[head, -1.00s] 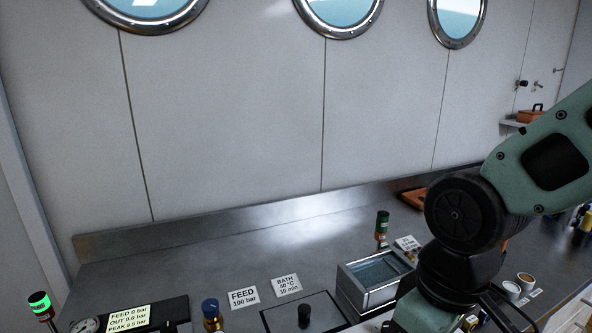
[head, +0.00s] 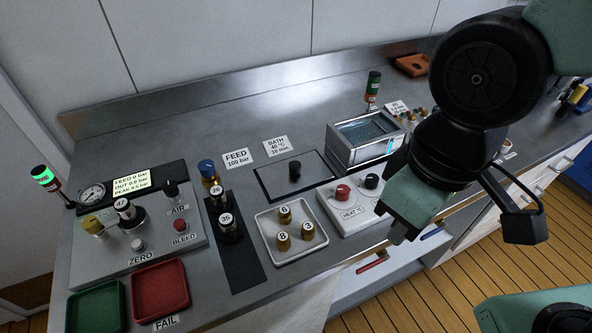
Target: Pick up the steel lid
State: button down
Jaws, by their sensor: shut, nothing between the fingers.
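The steel lid (head: 312,177) is a flat, dark square plate with an upright black knob (head: 295,170) at its middle. It lies on the steel counter, left of the water bath (head: 365,142), and nothing covers it. My gripper (head: 402,236) points down at the right, over the counter's front edge. It is well to the right of and nearer than the lid, apart from it. The fingers are small and dark here, shut and empty.
A heater box with red and black knobs (head: 354,199) stands between the lid and my gripper. A white tray (head: 268,219) holds brass-topped parts in front of the lid. A green-black beacon (head: 373,88) rises behind the bath.

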aim_at(280, 179)
jog(key=j+u, duration=0.85)
jog(key=j, duration=0.15)
